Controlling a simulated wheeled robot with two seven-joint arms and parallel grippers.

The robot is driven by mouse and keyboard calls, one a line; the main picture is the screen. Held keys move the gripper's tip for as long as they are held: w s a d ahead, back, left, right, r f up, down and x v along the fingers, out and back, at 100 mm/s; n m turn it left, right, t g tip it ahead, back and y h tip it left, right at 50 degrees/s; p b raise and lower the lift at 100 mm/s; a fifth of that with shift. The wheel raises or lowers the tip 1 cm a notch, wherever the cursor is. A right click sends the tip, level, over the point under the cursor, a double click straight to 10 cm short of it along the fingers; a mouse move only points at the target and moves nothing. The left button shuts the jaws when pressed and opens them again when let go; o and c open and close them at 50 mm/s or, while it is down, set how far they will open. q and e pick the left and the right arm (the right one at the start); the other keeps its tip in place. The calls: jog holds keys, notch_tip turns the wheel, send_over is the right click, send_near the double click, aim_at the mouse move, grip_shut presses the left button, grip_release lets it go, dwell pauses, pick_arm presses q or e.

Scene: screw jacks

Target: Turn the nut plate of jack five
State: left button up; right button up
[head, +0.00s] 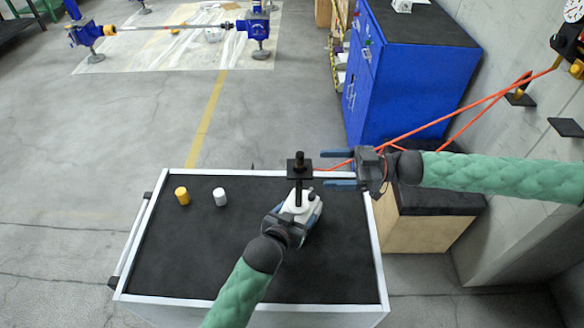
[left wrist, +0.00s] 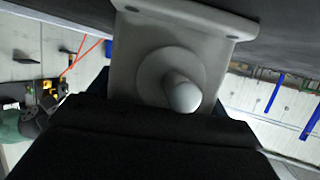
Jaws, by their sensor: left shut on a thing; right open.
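A screw jack stands on the black-topped cart (head: 235,283). It has a pale base (head: 299,203), a dark upright screw (head: 299,156) and a square black nut plate (head: 293,169) around the screw. My left gripper (head: 302,211) is shut on the pale base from the near side. The left wrist view shows a pale holed plate (left wrist: 183,20) with a round collar and a stub (left wrist: 181,93), close to the dark gripper body. My right gripper (head: 337,169) is open and empty, its two fingers pointing left, just right of the nut plate and apart from it. No jack number is readable.
A blue cabinet (head: 405,85) stands behind right. Orange cords (head: 470,106) run from the wall behind my right arm. The cart's left half is mostly clear.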

aim_at(292, 168)
jog(key=a, duration=1)
jog(key=shift+s, duration=0.2)
jog(key=c, duration=1)
